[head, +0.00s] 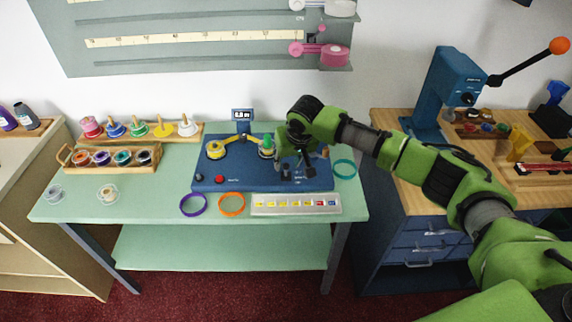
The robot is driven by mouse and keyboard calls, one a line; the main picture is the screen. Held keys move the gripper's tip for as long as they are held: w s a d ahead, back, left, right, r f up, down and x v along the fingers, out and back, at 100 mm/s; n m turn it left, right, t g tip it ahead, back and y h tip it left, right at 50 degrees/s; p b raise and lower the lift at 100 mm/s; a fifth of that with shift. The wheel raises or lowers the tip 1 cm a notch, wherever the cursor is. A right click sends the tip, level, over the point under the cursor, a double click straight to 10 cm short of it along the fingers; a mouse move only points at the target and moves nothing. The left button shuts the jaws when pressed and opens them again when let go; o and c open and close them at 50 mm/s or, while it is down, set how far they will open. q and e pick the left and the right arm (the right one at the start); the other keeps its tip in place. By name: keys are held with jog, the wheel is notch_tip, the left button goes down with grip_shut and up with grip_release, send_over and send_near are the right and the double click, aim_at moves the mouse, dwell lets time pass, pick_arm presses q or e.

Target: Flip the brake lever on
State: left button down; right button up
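A blue winding machine (260,182) sits on the pale green table (100,214). It has a yellow arm, a green-topped spindle (267,146), a red button (219,180) and small white labels near its right front. My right gripper (297,170) points down over the right part of this machine, close to its top face. The brake lever is not clearly seen; the gripper covers much of that area. Whether the fingers are apart, shut or touching something is too small and dark to tell. My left gripper is not in view.
A colour strip tray (296,211), a purple ring (193,205) and an orange ring (231,204) lie in front of the machine. A teal ring (344,168) lies to its right. A blue press (446,86) stands on the right bench.

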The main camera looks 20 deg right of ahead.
aim_at(287, 168)
jog(key=shift+x, duration=1.85)
grip_shut()
jog(key=shift+s+a+t+p, duration=0.1)
jog(key=shift+s+t+p, duration=0.35)
jog(key=shift+p, duration=0.75)
jog(key=shift+s+a+f+t+h+p, duration=0.1)
jog(key=shift+s+f+t+h+p, duration=0.15)
jog(key=shift+t+p, duration=0.2)
jog(key=shift+s+t, duration=0.1)
jog(key=shift+t, duration=0.3)
